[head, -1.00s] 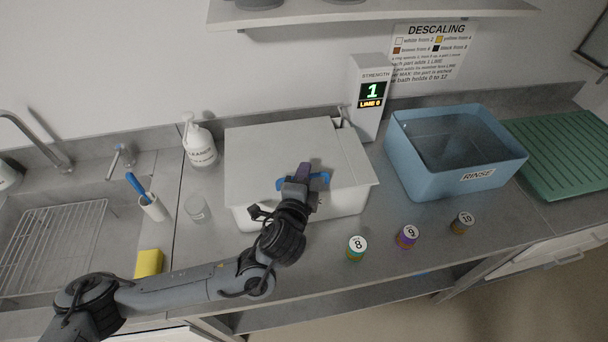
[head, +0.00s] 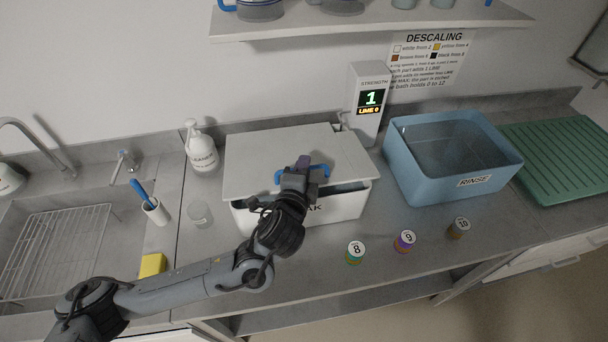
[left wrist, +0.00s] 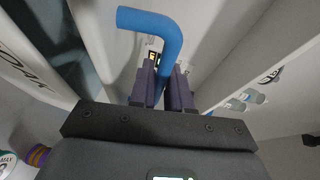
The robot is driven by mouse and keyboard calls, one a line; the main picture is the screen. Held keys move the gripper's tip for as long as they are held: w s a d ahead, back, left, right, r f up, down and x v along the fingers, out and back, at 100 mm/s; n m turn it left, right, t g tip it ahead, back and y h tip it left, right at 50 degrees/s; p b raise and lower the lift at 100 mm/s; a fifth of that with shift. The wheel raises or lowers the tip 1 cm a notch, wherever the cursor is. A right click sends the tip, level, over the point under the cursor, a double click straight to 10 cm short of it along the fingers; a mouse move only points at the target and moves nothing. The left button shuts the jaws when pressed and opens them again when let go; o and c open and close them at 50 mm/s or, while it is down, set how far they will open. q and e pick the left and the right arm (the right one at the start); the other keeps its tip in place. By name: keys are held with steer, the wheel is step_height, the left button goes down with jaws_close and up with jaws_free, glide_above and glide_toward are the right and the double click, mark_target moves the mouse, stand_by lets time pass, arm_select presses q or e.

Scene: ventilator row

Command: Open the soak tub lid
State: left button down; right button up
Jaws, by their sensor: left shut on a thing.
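The soak tub (head: 345,207) is a white box on the counter. Its pale lid (head: 270,152) is tilted, with the front edge raised and a dark gap between lid and tub rim. My left gripper (head: 302,166) is shut on the lid's blue handle (head: 320,170) near the lid's front edge. In the left wrist view, the blue handle (left wrist: 150,24) passes between the two fingers of my left gripper (left wrist: 163,88). The gripper and forearm hide part of the tub's front. My right gripper is not in view.
A strength display (head: 369,100) stands behind the tub. A blue rinse tub (head: 420,185) and green rack (head: 560,160) are to the right. Several numbered jars, including jar 8 (head: 355,251), stand in front. A soap bottle (head: 201,152) and glass (head: 199,214) are left. A shelf (head: 380,22) hangs above.

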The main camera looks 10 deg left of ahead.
arm_select(q)
steer(key=w+a+r+g+p, duration=0.1)
steer(key=w+r+g+p, duration=0.1)
steer(key=w+r+p, duration=0.3)
step_height(320, 180, up, 5)
steer(key=p, duration=0.2)
steer(key=shift+w+a+f+n+g+p, duration=0.15)
steer(key=shift+w+a+n+g+p, duration=0.15)
steer(key=shift+w+a+n+p, duration=0.1)
